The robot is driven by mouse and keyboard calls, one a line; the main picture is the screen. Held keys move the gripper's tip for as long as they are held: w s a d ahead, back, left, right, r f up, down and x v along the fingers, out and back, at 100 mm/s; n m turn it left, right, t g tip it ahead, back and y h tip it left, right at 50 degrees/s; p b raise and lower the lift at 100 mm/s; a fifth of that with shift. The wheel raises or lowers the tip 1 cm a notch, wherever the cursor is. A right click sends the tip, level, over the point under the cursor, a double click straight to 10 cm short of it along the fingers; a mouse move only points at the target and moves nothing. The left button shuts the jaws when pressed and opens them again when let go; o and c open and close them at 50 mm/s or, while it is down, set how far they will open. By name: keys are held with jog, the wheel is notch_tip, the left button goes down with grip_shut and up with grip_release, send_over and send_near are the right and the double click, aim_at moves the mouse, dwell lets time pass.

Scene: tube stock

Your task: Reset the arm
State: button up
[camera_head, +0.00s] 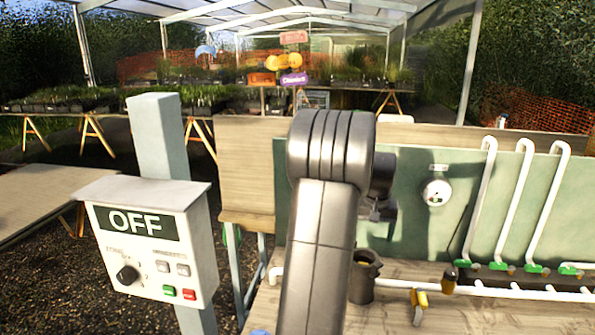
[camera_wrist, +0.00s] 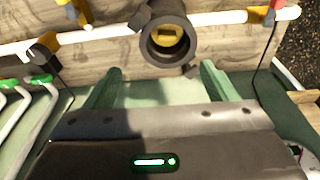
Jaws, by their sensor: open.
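My arm rises through the middle of the head view and bends over at the top. My gripper is mostly hidden behind it there; a dark part of it shows to the right of the arm. In the wrist view my gripper (camera_wrist: 160,68) has its two green fingers spread wide, with nothing held between them. A dark round fitting (camera_wrist: 168,38) with a yellow piece inside appears just past the fingertips, apart from them. It also shows upright on the wooden bench in the head view (camera_head: 362,282).
A white pipe (camera_head: 520,292) runs along the bench, with a yellow-handled valve (camera_head: 419,305) and green-collared upright pipes (camera_head: 524,205). A green panel (camera_head: 408,238) with a round gauge (camera_head: 436,193) stands behind. A control box reading OFF (camera_head: 148,250) stands at left.

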jog(key=shift+g, duration=0.5)
jog(key=f+b, duration=0.1)
jog(key=f, duration=0.1)
jog(key=f+b, duration=0.1)
jog(key=f, duration=0.2)
jog(key=f+b, duration=0.1)
jog(key=f, duration=0.2)
jog(key=shift+w+a, duration=0.1)
jog(key=shift+w, duration=0.3)
jog(key=shift+a, duration=0.1)
